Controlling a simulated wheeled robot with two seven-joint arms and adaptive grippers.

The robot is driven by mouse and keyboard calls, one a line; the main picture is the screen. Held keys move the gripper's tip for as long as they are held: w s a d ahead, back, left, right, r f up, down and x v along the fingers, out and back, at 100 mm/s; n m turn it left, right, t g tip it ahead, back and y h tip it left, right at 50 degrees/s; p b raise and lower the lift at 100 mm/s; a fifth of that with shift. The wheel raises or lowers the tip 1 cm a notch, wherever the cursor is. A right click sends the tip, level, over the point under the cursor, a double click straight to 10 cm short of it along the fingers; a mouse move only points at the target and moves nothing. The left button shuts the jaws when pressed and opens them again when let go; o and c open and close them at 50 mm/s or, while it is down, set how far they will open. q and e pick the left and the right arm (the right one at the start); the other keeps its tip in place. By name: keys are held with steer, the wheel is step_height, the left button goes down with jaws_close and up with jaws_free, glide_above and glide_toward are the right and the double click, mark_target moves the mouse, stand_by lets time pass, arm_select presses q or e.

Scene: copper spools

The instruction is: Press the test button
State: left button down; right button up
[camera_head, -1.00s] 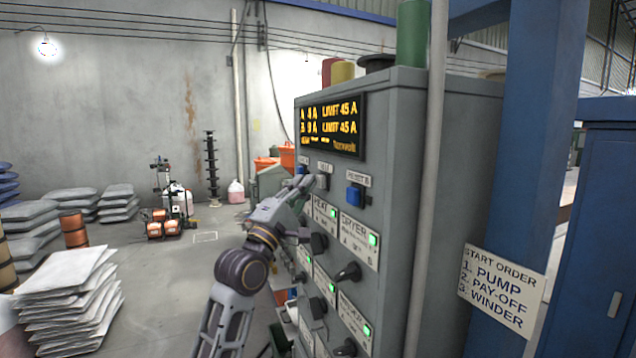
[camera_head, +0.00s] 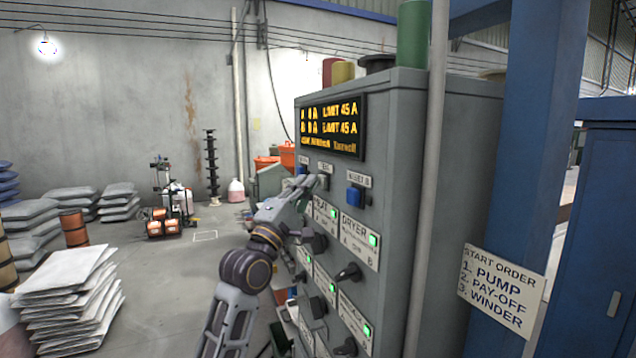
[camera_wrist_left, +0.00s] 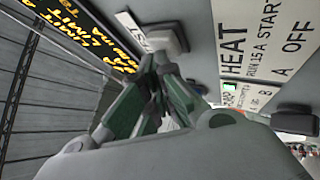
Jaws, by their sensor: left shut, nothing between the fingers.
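The test button is a grey square button (camera_head: 322,182) under a small white label on the grey control cabinet (camera_head: 400,150). It also shows in the left wrist view (camera_wrist_left: 168,40), at the top, beside a white label that is partly cut off. My left gripper (camera_head: 310,184) is shut and empty, with its tips just in front of and left of the button. In the left wrist view its closed green-and-grey fingers (camera_wrist_left: 160,62) point at the button's lower edge. I cannot tell whether they touch it. My right gripper is not in view.
A blue button (camera_head: 355,196) sits right of the test button. Below are black knobs (camera_head: 348,272), green lamps and labels such as HEAT and DRYER. An amber display (camera_head: 332,125) is above. A grey pole (camera_head: 432,180) stands in front of the cabinet.

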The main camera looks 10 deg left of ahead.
arm_select(q)
steer(key=shift+s, duration=0.1)
stand_by(0.5)
steer(key=shift+s+a, duration=0.4)
steer(key=shift+a, duration=0.25)
steer(key=s+a, duration=0.1)
steer(key=a, duration=0.1)
steer(key=s+a, duration=0.1)
steer(key=a, duration=0.1)
steer(key=shift+s, duration=0.4)
stand_by(0.4)
stand_by(0.5)
